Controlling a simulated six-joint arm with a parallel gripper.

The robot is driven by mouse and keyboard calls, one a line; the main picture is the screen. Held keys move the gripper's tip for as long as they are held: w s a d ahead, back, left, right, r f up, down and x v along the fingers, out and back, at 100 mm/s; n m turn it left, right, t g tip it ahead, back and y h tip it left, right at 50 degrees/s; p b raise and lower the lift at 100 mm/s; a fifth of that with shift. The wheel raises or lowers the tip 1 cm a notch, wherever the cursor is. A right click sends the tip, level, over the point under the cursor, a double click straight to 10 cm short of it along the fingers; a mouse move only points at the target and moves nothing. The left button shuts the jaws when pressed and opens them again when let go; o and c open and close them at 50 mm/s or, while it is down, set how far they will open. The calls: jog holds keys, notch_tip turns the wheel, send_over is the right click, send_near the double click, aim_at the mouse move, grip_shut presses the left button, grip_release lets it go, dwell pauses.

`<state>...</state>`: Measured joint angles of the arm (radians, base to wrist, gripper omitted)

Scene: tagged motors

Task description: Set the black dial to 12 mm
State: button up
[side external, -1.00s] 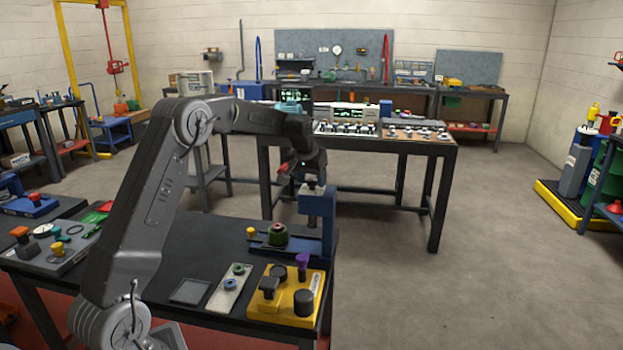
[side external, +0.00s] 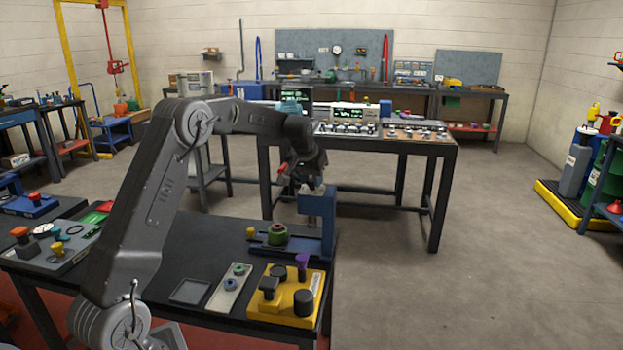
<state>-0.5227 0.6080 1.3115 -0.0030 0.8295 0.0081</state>
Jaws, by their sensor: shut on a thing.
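My gripper (side external: 309,184) points down at the top of a blue upright stand (side external: 319,215) at the far right end of the black table. It is shut at the stand's head, on what seems to be the black dial. The dial's face and its scale are hidden behind the gripper or too small to read. A green round part (side external: 277,234) sits on the stand's low blue base, left of the upright and apart from my gripper.
A yellow box (side external: 285,313) with black knobs and a purple knob stands at the table's near right. A pale plate (side external: 229,291) and a dark square pad (side external: 190,291) lie left of it. A grey control panel (side external: 55,262) stands far left. The table's middle is clear.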

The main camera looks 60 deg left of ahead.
jog(key=shift+m, duration=0.3)
jog(key=m+h, duration=0.1)
jog(key=m, duration=0.1)
jog(key=m+h, duration=0.1)
jog(key=m, duration=0.2)
jog(key=shift+a+t, duration=0.2)
jog(key=shift+t, duration=0.1)
jog(key=m+h, duration=0.1)
jog(key=m, duration=0.2)
jog(key=m+h, duration=0.1)
jog(key=m, duration=0.2)
jog(key=shift+a+g, duration=0.1)
jog(key=shift+g, duration=0.3)
jog(key=shift+m+h, duration=0.3)
jog(key=o, duration=0.9)
jog(key=v, duration=1.4)
